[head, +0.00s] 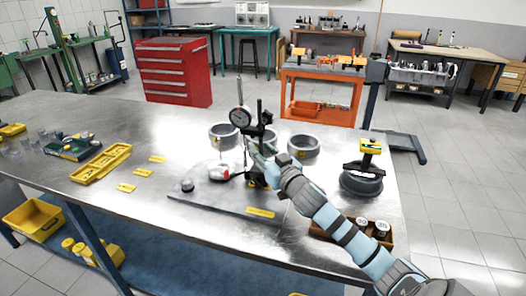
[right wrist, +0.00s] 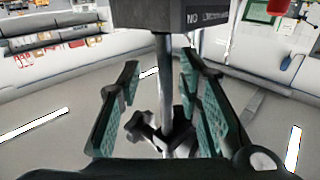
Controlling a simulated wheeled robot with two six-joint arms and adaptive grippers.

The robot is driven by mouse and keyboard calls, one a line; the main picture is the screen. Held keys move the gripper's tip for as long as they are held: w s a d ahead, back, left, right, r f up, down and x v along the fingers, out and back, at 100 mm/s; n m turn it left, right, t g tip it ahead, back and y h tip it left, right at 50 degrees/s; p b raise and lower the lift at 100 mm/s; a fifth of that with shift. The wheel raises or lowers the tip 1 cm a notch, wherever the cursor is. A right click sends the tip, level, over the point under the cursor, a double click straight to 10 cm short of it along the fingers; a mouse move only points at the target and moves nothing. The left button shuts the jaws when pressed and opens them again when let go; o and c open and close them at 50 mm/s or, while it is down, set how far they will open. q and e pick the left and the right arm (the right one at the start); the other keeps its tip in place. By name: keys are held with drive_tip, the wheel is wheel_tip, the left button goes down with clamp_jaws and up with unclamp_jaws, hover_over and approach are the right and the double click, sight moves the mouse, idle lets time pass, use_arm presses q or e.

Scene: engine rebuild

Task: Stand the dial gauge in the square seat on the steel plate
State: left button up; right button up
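My right gripper (head: 256,152) is at the stand's post. In the right wrist view its two green finger pads (right wrist: 160,105) lie on either side of the steel post (right wrist: 162,75), with gaps showing on both sides. A dark lettered block (right wrist: 165,14) is at the post's upper end in that view. My arm and the stand cover part of the plate; I cannot make out the square seat. My left gripper is out of view.
Metal rings (head: 222,138) stand behind the plate. A red-and-white item (head: 218,173) and a small dark knob (head: 187,185) are on its left. A black cylinder (head: 360,184) and a wooden tray (head: 351,238) are at right. Yellow trays (head: 100,164) lie left.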

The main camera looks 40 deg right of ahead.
drive_tip(key=shift+f, duration=0.15)
drive_tip(key=shift+s, duration=0.25)
drive_tip(key=s+a, duration=0.2)
drive_tip(key=s, duration=0.9)
drive_tip(key=shift+s, duration=0.15)
